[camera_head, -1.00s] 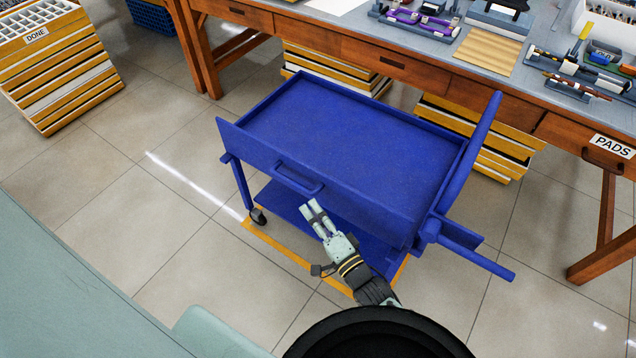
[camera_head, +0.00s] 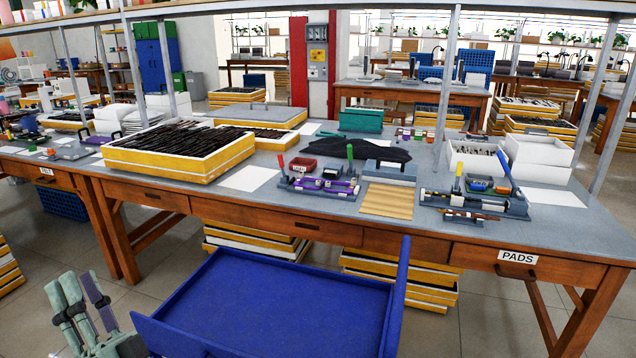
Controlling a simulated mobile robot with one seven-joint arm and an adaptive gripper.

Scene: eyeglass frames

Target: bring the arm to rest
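My gripper (camera_head: 78,285) is raised at the lower left of the head view, left of the blue cart (camera_head: 270,302). Its pale green and grey fingers point up and stand apart, with nothing seen between them. The wrist behind it is cut off by the bottom edge. The cart's empty blue tray shows at the bottom middle; its lower part is out of view.
A long wooden workbench (camera_head: 330,226) spans the view behind the cart. It carries a yellow-edged tray of dark frames (camera_head: 180,170), fixtures and white boxes. Yellow-edged crates (camera_head: 400,292) are stacked under it. Shelf posts rise from the bench. Floor shows at the left.

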